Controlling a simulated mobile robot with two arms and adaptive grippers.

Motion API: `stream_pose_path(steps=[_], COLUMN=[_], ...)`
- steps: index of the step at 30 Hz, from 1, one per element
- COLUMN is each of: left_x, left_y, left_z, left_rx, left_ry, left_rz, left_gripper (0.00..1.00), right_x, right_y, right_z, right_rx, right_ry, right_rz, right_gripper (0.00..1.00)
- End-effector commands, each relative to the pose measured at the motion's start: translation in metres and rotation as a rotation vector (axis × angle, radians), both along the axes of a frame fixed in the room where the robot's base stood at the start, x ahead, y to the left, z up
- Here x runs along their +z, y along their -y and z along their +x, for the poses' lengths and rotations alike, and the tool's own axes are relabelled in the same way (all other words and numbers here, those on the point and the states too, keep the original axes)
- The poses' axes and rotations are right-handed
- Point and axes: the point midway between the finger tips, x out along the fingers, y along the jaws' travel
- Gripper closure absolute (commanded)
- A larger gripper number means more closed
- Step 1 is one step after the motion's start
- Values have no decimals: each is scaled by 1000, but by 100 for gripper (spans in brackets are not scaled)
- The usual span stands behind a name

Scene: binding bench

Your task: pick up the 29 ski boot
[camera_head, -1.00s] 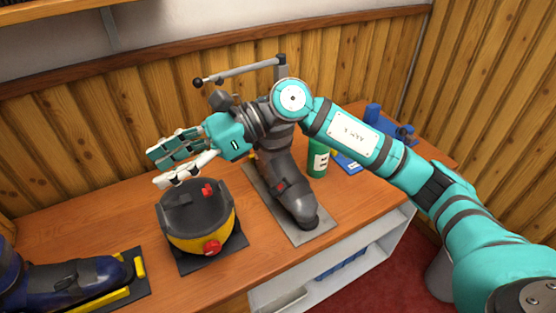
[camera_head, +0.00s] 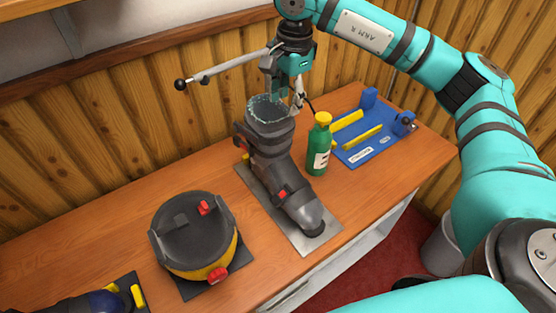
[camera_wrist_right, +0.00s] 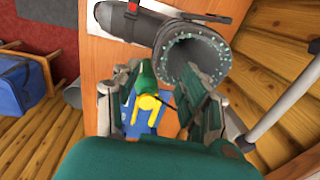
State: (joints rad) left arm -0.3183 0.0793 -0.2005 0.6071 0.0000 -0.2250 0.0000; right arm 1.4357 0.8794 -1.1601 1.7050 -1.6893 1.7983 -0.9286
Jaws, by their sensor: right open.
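A dark grey ski boot (camera_head: 284,189) stands on a grey metal plate (camera_head: 312,238) at the middle of the bench, toe toward the front right. I cannot read a size on it. Its round cuff opening shows in the right wrist view (camera_wrist_right: 193,52), beside the right-hand finger. My right gripper (camera_head: 284,98) points down just above and behind the cuff. Its jaws are open, with no boot wall clearly between them; the wrist view (camera_wrist_right: 160,100) shows the green bottle beyond the gap. I cannot tell whether a finger touches the cuff. My left gripper is out of view.
A green bottle with a yellow cap (camera_head: 319,146) stands close right of the boot. A blue fixture with yellow bars (camera_head: 372,136) lies farther right. A yellow-black round pot (camera_head: 194,236) stands left, with bare bench between.

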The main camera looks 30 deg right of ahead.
Motion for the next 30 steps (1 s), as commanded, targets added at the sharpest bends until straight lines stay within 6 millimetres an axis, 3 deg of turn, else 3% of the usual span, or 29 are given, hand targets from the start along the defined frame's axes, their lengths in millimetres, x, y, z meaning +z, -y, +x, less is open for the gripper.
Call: stream_pose_path(steps=[4, 9, 14, 20, 24, 30], left_x=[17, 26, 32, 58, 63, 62], left_y=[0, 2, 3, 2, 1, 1], left_z=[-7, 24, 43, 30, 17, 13], left_rx=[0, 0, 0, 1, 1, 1], left_ry=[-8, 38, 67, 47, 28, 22], left_rz=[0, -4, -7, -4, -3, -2], left_gripper=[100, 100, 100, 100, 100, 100], right_x=[-29, -54, -63, -87, -107, -115], right_y=[-1, -2, -2, -5, -6, -6], right_z=[2, 6, 6, 1, 4, 5], right_rx=[0, 0, 1, 2, 0, 1], right_ry=[-5, -2, -1, -5, -2, 1], right_rz=[0, 2, 1, 1, 2, 2], right_gripper=[57, 57, 57, 57, 57, 57])
